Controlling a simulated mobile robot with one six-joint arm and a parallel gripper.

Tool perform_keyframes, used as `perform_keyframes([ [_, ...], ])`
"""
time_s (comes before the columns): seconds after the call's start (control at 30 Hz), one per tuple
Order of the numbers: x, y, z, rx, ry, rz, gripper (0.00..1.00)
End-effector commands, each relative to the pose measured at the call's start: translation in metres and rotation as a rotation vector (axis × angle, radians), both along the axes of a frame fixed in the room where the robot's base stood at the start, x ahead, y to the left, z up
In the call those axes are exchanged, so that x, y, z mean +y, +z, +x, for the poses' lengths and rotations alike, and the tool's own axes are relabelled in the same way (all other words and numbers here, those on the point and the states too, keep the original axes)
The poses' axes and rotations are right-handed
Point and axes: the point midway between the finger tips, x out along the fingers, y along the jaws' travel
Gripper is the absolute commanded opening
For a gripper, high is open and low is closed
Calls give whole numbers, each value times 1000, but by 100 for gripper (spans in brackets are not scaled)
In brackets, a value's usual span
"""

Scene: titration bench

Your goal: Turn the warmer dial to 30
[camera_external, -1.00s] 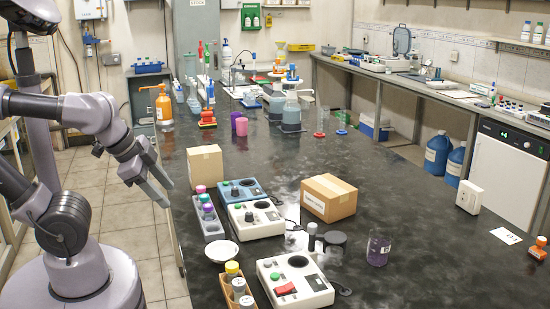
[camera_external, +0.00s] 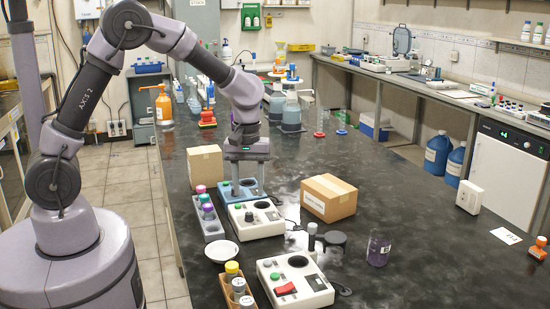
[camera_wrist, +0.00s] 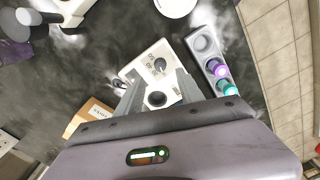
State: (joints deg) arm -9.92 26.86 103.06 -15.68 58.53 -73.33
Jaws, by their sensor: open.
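Three bench units show no label I can read, so I cannot tell which is the warmer. The blue unit (camera_external: 222,194) lies beneath my gripper (camera_external: 248,193), which points down with two fingers apart and nothing seen between them. The gripper hides part of the blue unit, including its dial. Just in front is a white unit (camera_external: 274,230) with a green button, a black dial (camera_external: 249,216) and a dark round well. In the wrist view, this white unit (camera_wrist: 138,70) shows its dial (camera_wrist: 160,65) beyond my fingers. Dial settings are too small to read.
A white unit with a red switch (camera_external: 284,289) stands at the front. A vial rack (camera_external: 213,229) is at the left, with a white dish (camera_external: 221,251) before it. Cardboard boxes (camera_external: 205,165) (camera_external: 328,197) stand behind and right.

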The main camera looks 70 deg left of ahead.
Motion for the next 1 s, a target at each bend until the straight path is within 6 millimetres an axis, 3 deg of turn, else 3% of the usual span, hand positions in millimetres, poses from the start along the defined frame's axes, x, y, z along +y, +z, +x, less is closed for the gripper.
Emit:
perform_keyframes([
  [0.03, 0, -20, -1, 3, 0, 0, 45],
  [0.1, 0, -37, -1, 3, 0, 0, 45],
  [0.23, 0, -59, -1, 2, -2, 1, 45],
  [0.37, 0, -69, -1, 1, -2, 0, 45],
  [0.63, 0, -69, -1, 0, -2, 1, 45],
  [0.87, 0, -69, -1, 0, -2, 1, 0],
  [1.0, 0, -69, -1, 0, -2, 1, 0],
])
